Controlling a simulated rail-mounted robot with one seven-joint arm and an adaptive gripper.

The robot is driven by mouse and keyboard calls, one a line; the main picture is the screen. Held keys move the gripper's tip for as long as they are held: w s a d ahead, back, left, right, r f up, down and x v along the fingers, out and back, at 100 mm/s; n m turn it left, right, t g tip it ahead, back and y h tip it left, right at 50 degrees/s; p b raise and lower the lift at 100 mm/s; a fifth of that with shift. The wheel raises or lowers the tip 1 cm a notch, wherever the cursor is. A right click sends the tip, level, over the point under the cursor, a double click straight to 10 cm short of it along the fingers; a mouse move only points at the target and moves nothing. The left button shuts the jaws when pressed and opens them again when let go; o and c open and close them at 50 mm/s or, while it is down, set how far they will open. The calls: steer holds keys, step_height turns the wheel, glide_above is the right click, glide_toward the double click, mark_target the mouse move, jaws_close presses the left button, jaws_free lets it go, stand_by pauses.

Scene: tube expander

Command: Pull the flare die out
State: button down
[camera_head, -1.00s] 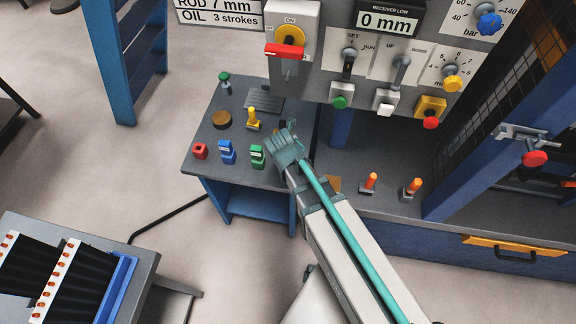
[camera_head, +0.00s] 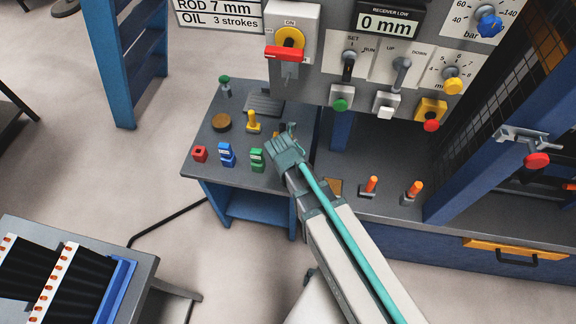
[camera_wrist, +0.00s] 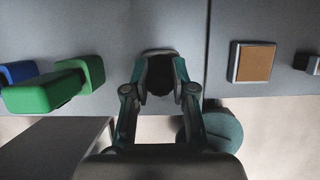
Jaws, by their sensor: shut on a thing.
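My gripper (camera_head: 287,148) is over the right part of the small grey side bench, just right of the green block. In the wrist view my gripper (camera_wrist: 160,70) is shut on a dark, rounded thing (camera_wrist: 160,82) between its fingertips, which I take to be the flare die. My fingers and hand hide most of it in the head view. I cannot tell whether its lower end is still seated or clear of the bench.
A green block (camera_head: 257,160), a blue block (camera_head: 227,154), a red block (camera_head: 200,153) and a yellow tool (camera_head: 252,122) stand left of my gripper. A brown-topped square (camera_wrist: 254,63) lies to the right. Orange-topped pegs (camera_head: 370,186) stand on the machine bed. The control panel (camera_head: 325,60) rises behind.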

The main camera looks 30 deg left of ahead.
steer(key=shift+r+p, duration=0.55)
steer(key=shift+r, duration=0.2)
stand_by(0.5)
steer(key=shift+r+p, duration=2.6)
steer(key=shift+r, duration=1.1)
